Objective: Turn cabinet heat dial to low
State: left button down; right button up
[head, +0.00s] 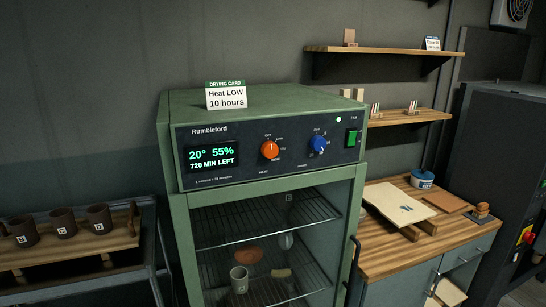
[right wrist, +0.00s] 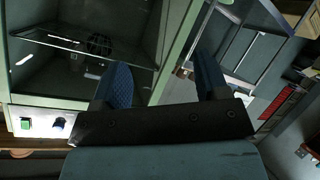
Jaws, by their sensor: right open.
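The green drying cabinet (head: 178,215) stands in the middle of the head view, with a dark control panel across its top front. An orange dial (head: 270,150) sits mid-panel and a blue dial (head: 319,145) to its right. The small print around both is too fine to read surely, as is the orange dial's setting. The display (head: 212,157) reads 20°, 55%, 720 MIN LEFT. A card (head: 226,97) on top reads "Heat LOW 10 hours". My right gripper (right wrist: 163,78) shows in the right wrist view, fingers apart and empty. Neither gripper shows in the head view.
The cabinet's glass door shows wire shelves with pottery behind it. A wooden bench (head: 382,257) stands right, with a board (head: 397,205) and a blue tub (head: 422,179). A rack (head: 75,255) with brown mugs stands left. Wall shelves (head: 385,50) hang at upper right.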

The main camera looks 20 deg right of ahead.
jog(key=w+r+n+t, duration=0.2)
jog(key=w+r+n, duration=0.7)
jog(key=w, duration=0.1)
jog(key=n+t+h+b, duration=0.1)
jog(key=n+t+b, duration=0.2)
jog(key=n+t, duration=1.15)
send_near(271, 152)
jog(key=w+r+n+g+p, duration=0.1)
jog(key=r+n+g, duration=0.1)
jog(key=w+r+n+g+p, duration=0.1)
jog(key=r+n+g, duration=0.1)
jog(key=r, duration=0.1)
jog(key=w+r+n+g+p, duration=0.1)
jog(key=r+n+g, duration=0.1)
jog(key=shift+w+a+r+g, duration=0.1)
jog(key=shift+w+r+g, duration=0.05)
jog(key=shift+r+g, duration=0.2)
jog(key=shift+w, duration=0.55)
jog(key=c, duration=0.9)
